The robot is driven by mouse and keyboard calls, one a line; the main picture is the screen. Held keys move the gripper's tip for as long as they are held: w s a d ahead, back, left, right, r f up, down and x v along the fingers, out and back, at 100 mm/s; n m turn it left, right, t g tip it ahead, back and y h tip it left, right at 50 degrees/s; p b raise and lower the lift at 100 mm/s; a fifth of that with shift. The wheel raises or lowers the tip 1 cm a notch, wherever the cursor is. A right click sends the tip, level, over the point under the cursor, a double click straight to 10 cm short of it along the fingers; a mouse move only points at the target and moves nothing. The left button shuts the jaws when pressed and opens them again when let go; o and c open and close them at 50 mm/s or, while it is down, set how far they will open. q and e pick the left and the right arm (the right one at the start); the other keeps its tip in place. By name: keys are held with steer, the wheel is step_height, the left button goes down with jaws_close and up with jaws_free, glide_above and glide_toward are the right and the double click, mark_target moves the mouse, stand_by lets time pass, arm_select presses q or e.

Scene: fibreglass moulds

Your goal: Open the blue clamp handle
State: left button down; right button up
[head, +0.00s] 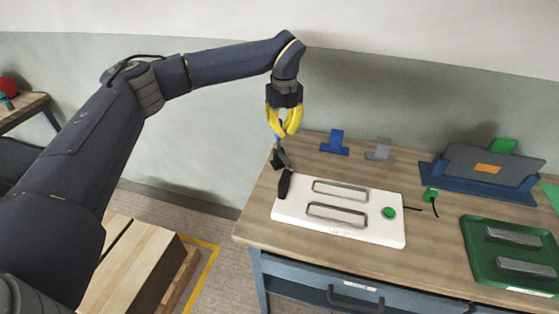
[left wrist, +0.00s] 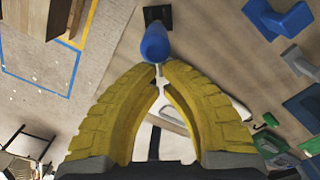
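The blue clamp handle (left wrist: 156,46) shows in the left wrist view just beyond my fingertips, standing up from a dark base. In the head view it is mostly hidden by my left gripper. The clamp's dark metal body (head: 280,158) and black arm (head: 285,184) sit at the left end of a white mould plate (head: 340,225). My left gripper (head: 283,134) has yellow fingers and points down at the handle. Its fingertips (left wrist: 159,66) are drawn together with only a sliver between them. The handle does not appear between the fingers; contact cannot be told. My right gripper is not in view.
The plate carries two metal handles and a green button (head: 388,213). Behind it stand a blue bracket (head: 335,145) and a grey bracket (head: 380,151). A blue holder with a grey tablet (head: 490,166) and a green tray (head: 480,252) are at right.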

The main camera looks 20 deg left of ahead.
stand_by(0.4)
arm_select(q)
steer(key=shift+w+a+f, duration=1.2)
steer(key=shift+w+a, duration=1.55)
steer(key=shift+w, duration=0.45)
step_height(320, 180, up, 8)
steer(key=s+d, duration=0.1)
steer(key=shift+s+d, duration=0.15)
steer(key=shift+s, duration=0.15)
steer(key=shift+f, duration=0.1)
